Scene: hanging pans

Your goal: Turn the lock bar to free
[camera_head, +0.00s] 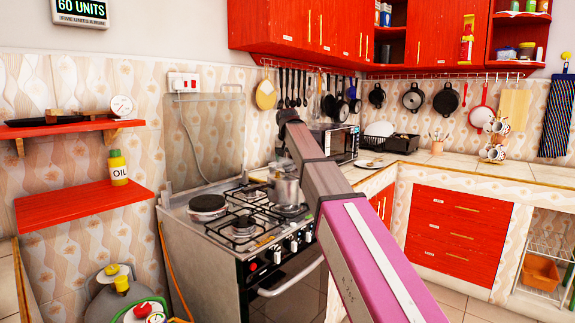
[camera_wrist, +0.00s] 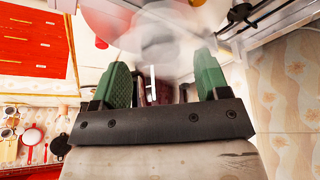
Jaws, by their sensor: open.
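A silver pot (camera_head: 286,188) stands on the stove (camera_head: 240,225), partly hidden by my arm. In the wrist view my gripper (camera_wrist: 163,75) is open, its two green fingers apart. A pale, rounded, blurred shape (camera_wrist: 150,25) lies just beyond the fingertips; I cannot tell whether it is the pot. A dark reddish piece (camera_wrist: 160,86) shows between the fingers, and I cannot tell whether they touch it. I cannot make out the lock bar or its position in either view. My gripper's fingers are not clearly visible in the head view.
A clear glass panel (camera_head: 205,140) stands upright behind the stove. Red shelves (camera_head: 80,205) with an oil bottle (camera_head: 118,168) are at left, above a gas cylinder (camera_head: 115,290). A microwave (camera_head: 340,143) sits on the counter behind my arm. Pans hang along the back wall.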

